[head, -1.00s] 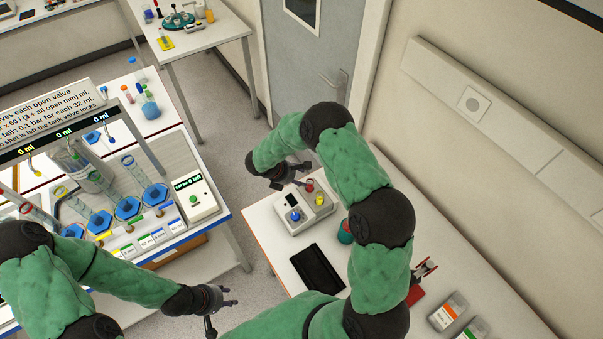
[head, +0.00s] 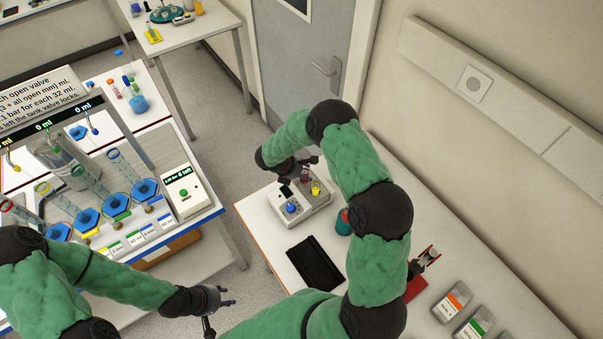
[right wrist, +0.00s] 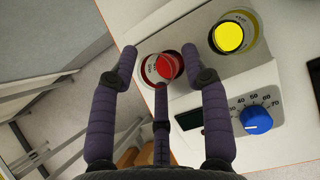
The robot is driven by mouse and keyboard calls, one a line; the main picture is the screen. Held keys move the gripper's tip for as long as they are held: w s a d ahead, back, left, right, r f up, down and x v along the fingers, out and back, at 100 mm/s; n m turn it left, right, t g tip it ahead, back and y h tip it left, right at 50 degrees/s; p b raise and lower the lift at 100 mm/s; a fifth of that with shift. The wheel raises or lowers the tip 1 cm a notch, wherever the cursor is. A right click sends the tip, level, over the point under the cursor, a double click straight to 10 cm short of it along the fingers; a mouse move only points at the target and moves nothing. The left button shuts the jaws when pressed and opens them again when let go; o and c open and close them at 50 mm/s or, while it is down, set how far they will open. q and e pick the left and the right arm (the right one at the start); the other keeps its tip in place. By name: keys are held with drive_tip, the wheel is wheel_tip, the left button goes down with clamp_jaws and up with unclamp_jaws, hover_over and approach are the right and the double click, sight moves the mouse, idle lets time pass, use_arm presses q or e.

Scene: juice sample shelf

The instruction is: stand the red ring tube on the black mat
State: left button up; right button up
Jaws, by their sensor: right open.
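The red ring tube (head: 20,213) appears to be the tilted clear cylinder at the far left of the left bench, partly cut off by the picture edge and my left arm. The black mat (head: 315,263) lies bare on the right-hand table. My left gripper (head: 230,296) is open and empty, over the gap between bench and table. My right gripper (head: 310,164) is over the back of a grey control box (head: 318,210). In the right wrist view, its open fingers (right wrist: 160,62) are spread above a red button (right wrist: 166,67) with a clear collar.
The box also bears a yellow button (right wrist: 229,37) and a blue dial (right wrist: 257,120). A teal and red container (head: 343,222), a red stand (head: 416,286) and labelled trays (head: 452,304) are on the right table. Other ringed tubes (head: 120,162) stand on the left bench.

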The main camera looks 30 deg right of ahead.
drive_tip(key=shift+c, duration=0.3)
clamp_jaws()
drive_tip(key=shift+r, duration=0.65)
drive_tip(key=shift+r, duration=0.1)
idle(0.5)
drive_tip(key=shift+r+p, duration=1.6)
drive_tip(key=shift+r, duration=1.15)
